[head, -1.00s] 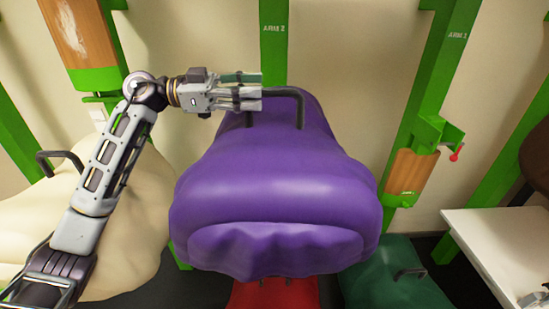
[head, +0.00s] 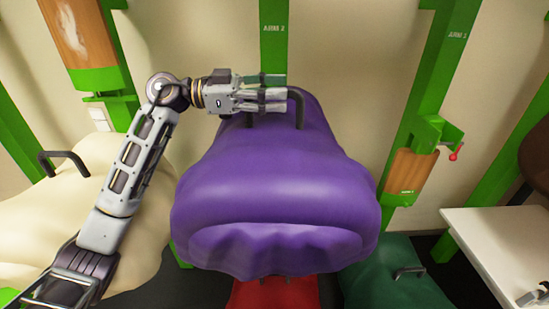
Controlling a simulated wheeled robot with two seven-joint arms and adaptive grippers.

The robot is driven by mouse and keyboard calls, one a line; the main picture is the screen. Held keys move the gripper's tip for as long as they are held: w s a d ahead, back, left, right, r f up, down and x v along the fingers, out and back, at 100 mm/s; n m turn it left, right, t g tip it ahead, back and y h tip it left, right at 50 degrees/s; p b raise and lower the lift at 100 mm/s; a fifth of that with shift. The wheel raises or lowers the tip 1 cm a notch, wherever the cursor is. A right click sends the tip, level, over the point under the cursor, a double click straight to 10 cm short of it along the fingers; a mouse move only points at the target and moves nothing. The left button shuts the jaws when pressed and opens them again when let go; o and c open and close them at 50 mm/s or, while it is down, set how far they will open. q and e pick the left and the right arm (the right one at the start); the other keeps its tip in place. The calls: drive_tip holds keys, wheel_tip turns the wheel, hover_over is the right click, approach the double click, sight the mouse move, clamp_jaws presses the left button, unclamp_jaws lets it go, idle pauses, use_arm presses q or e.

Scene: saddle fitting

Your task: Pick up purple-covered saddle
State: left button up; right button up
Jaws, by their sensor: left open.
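The purple-covered saddle (head: 275,195) fills the middle of the head view, in front of the green post marked ARM 2. A dark bar handle (head: 299,108) stands up from its top at the far end. My left gripper (head: 285,95) is open at this handle, with its fingers over the handle's horizontal bar and part of the bar hidden behind them. I cannot tell whether the fingers touch the bar. My right gripper is not in view.
A cream-covered saddle (head: 50,220) with a dark handle lies at left. A red cover (head: 272,294) and a green cover (head: 390,285) lie lower down. Green posts stand along the wall, one with a red-knobbed clamp (head: 440,140). A white table (head: 500,240) is at right.

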use_arm(q)
clamp_jaws()
idle(0.5)
drive_tip(key=shift+r, duration=0.15)
